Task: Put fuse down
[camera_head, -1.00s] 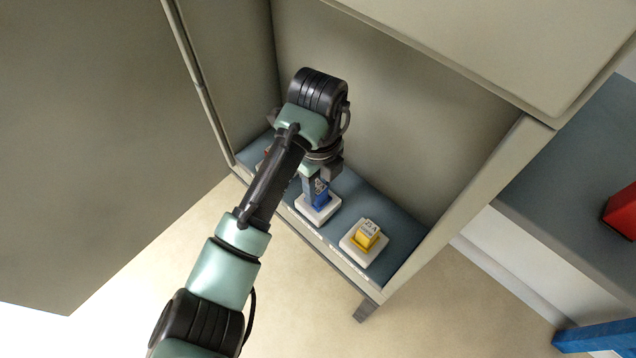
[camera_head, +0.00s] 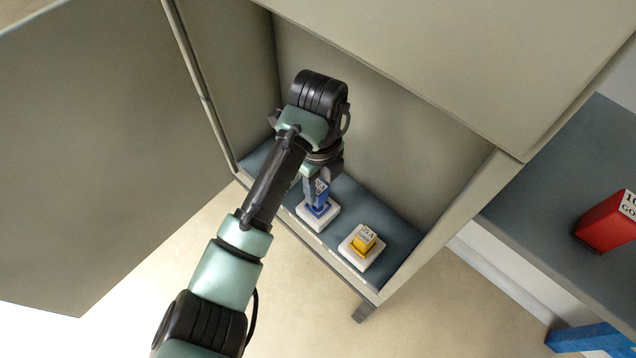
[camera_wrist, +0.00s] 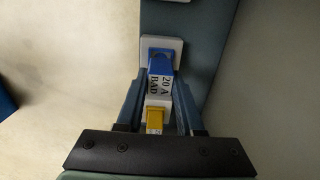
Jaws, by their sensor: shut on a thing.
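A blue fuse (camera_head: 317,188) with a white label stands upright in my gripper (camera_head: 320,178), inside the open cabinet. In the wrist view the label on the blue fuse (camera_wrist: 160,86) reads "20 A BAD", and the fuse lies between the two fingers of my gripper (camera_wrist: 160,95). Below the fuse in the head view is a white base (camera_head: 328,221) with a blue part on it. The fuse is at or just above this base; I cannot tell whether they touch. The base also shows in the wrist view (camera_wrist: 175,44).
A yellow fuse (camera_head: 364,240) sits on its own white base (camera_head: 349,256) to the right on the blue-grey cabinet shelf (camera_head: 400,235). The cabinet side wall and open door flank the arm. A red block (camera_head: 603,227) stands on a separate grey surface at right.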

